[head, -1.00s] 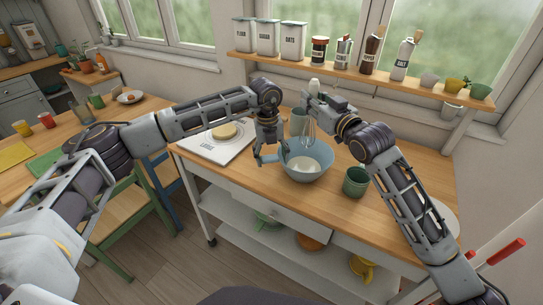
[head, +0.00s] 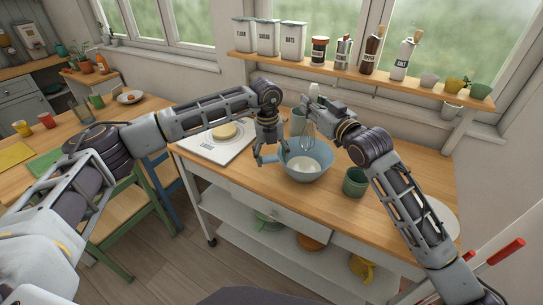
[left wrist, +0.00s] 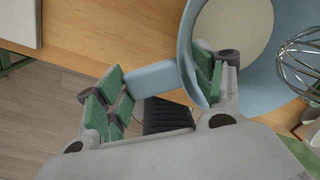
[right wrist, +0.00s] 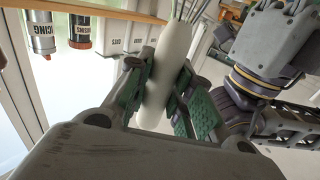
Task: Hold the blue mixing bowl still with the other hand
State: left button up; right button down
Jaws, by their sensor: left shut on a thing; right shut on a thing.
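The blue mixing bowl (head: 318,173) stands upright on the wooden worktop with pale contents inside. My left gripper (head: 267,157) is at the bowl's left side. In the left wrist view it is shut on the bowl's rim (left wrist: 186,72), with one finger over the inside and the light blue side grip (left wrist: 155,77) reaching between the fingers. My right gripper (head: 313,103) is above the bowl, shut on the white handle (right wrist: 166,75) of a whisk. The whisk's wire loops (head: 308,135) hang down over the bowl's opening; whether they touch the contents is unclear.
A green cup (head: 355,182) stands close to the bowl's right. A grey-blue jug (head: 298,122) is behind the bowl. A shelf (head: 350,74) with jars runs above.

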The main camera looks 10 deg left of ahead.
aim_at(311, 131)
jog(key=shift+f, duration=4.2)
jog(key=shift+a, duration=0.15)
